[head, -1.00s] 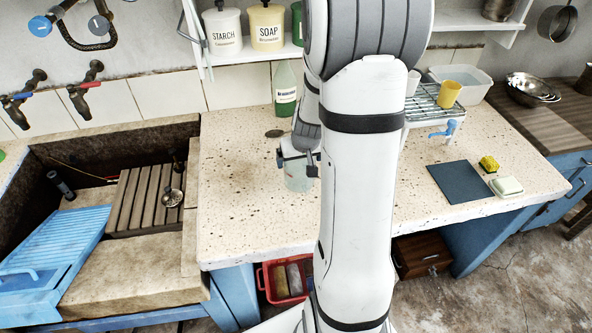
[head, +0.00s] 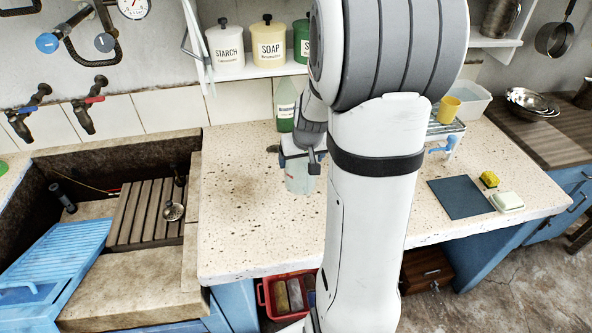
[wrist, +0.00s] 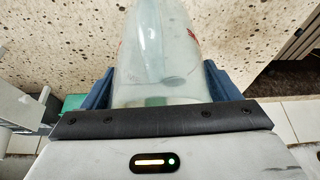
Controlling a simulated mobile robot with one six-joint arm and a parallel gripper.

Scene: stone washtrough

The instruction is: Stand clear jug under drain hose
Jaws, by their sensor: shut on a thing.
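The clear jug (head: 299,181) is in my gripper (head: 298,160), over the middle of the speckled counter, left of my arm. In the wrist view the jug (wrist: 165,50) is pale and see-through, with red marks on its sides. The blue fingers of my gripper (wrist: 160,88) are shut on it from both sides. I cannot tell whether its base touches the counter. My arm hides part of the counter behind and right of it. I cannot make out the drain hose for certain; a small blue spout (head: 446,146) shows at the dish rack.
The stone trough (head: 130,262) with a ribbed wooden board (head: 147,212) lies left. A dark blue mat (head: 461,198), yellow sponge (head: 489,179) and pale soap (head: 507,201) lie right. The counter's left part is clear.

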